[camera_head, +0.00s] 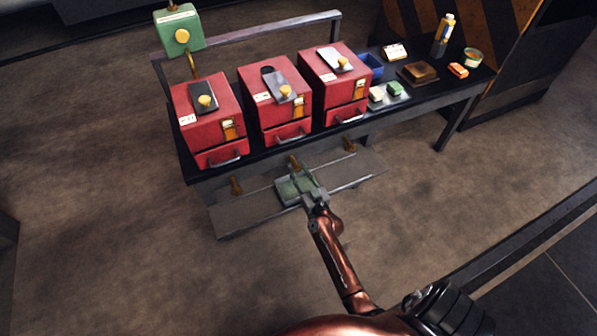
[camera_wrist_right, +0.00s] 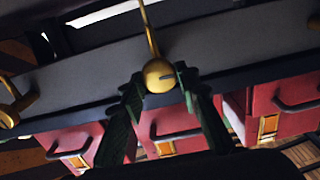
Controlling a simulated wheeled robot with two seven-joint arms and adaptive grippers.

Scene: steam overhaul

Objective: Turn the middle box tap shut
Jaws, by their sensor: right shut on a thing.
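Three red boxes stand in a row on a dark bench. Below the middle box (camera_head: 275,100), the middle tap (camera_head: 294,161) shows as a brass piece under the bench edge. My right gripper (camera_head: 309,191) reaches up to it from the front. In the right wrist view, the tap's round brass knob (camera_wrist_right: 158,76) sits between the green finger pads of my right gripper (camera_wrist_right: 160,78), which is shut on it. A thin brass stem runs up from the knob in that view. My left gripper is not in view.
Brass taps also sit under the left box (camera_head: 236,186) and the right box (camera_head: 349,145). A low grey shelf (camera_head: 235,218) runs below, with a green tray (camera_head: 285,192) by my gripper. A green tank (camera_head: 180,35) stands at back left.

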